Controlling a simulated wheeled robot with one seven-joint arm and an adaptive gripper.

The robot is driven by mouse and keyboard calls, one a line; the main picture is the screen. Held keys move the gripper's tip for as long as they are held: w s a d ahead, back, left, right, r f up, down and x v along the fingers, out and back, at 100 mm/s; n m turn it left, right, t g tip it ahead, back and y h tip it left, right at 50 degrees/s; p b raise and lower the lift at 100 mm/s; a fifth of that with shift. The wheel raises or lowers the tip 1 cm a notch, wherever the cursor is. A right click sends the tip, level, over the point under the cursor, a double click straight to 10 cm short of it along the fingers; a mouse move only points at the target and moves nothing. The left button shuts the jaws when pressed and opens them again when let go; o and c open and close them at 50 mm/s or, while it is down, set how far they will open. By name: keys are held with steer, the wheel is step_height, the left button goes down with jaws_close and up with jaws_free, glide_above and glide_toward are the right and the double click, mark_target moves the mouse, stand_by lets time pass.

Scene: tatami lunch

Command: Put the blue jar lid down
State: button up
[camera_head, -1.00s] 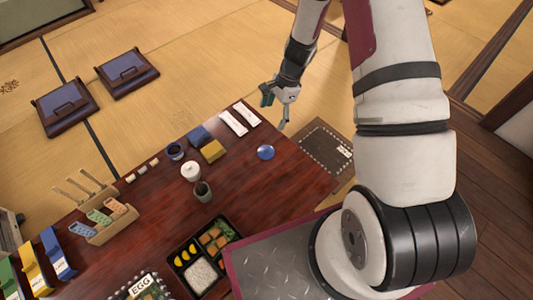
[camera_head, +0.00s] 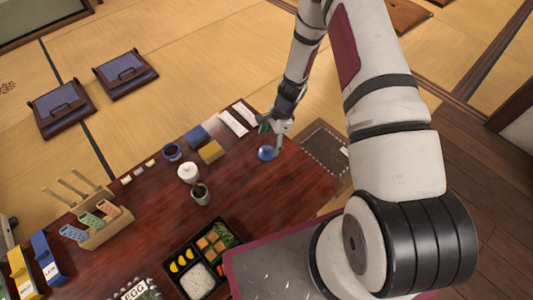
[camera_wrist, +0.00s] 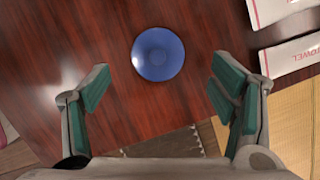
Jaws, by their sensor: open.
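The blue jar lid (camera_head: 266,154) lies on the dark red wooden table (camera_head: 262,195) near its right corner. In the wrist view the round lid (camera_wrist: 158,54) lies beyond my fingertips, roughly midway between them, with bare wood around it. My gripper (camera_wrist: 160,82) is open and empty, its green-padded fingers spread wider than the lid. In the head view my gripper (camera_head: 274,139) is close to the lid, just above and right of it in the picture. I see no contact between the fingers and the lid.
Two white towel packets (camera_head: 238,120) lie at the table's far edge. A yellow block (camera_head: 211,152), a white lidded jar (camera_head: 188,173) and a dark cup (camera_head: 200,194) stand left of the lid. A bento box (camera_head: 200,262) is nearer. A dark mat (camera_head: 322,152) lies beyond the right edge.

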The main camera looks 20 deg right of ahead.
mark_target(267, 149)
steer(key=b+x, duration=0.2)
steer(key=x, duration=0.3)
steer(key=shift+s+d, duration=0.1)
steer(key=shift+s, duration=0.05)
steer(key=c, duration=1.1)
steer(key=shift+r, duration=0.1)
steer(key=shift+c, duration=0.2)
